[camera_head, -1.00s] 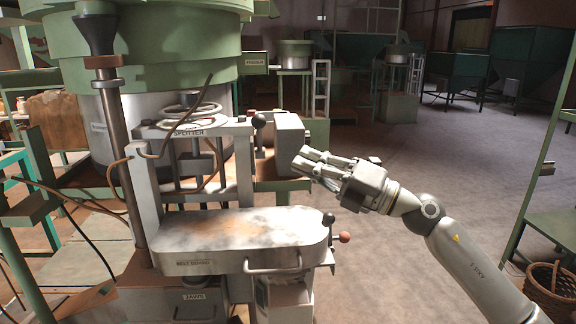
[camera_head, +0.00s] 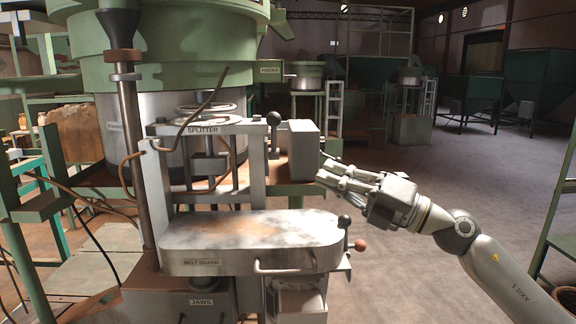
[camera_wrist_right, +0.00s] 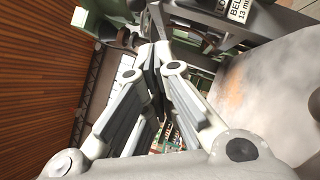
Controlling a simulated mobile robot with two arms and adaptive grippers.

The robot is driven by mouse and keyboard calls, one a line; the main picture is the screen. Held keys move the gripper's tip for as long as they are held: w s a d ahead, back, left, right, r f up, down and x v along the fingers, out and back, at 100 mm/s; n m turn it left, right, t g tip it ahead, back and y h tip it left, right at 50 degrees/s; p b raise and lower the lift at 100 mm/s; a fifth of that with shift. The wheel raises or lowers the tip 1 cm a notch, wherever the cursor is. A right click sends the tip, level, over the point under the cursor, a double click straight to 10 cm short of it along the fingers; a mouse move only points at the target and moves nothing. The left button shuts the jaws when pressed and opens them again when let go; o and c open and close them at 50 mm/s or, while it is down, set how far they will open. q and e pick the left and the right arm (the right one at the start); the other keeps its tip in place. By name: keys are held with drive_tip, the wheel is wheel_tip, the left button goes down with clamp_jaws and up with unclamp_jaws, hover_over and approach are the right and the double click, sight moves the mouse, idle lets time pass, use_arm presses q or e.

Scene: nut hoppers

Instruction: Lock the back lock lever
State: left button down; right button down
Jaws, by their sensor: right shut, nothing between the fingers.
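The splitter frame (camera_head: 205,130) stands on the machine at left of centre. An upright lever with a black ball knob (camera_head: 273,118) rises at its right end; it seems to be the back lock lever. A second black-knobbed lever (camera_head: 344,221) sits at the right end of the belt guard (camera_head: 250,240), near a red-brown knob (camera_head: 361,245). My right gripper (camera_head: 324,172) is shut and empty, just right of the grey box (camera_head: 303,150) and apart from the back lever. In the wrist view its fingers (camera_wrist_right: 150,62) are together. My left gripper is out of view.
The grey box lies between my right gripper and the back lever. The green hopper (camera_head: 180,55) and a vertical post (camera_head: 130,150) rise at the left. The floor (camera_head: 480,180) at the right is open, with green bins (camera_head: 470,90) far behind.

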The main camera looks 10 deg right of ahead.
sight(274, 135)
use_arm(q)
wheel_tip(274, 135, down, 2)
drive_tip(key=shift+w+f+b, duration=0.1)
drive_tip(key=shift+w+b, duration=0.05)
drive_tip(key=shift+b, duration=0.35)
use_arm(e)
drive_tip(key=shift+s+f, duration=0.15)
drive_tip(key=shift+f, duration=0.35)
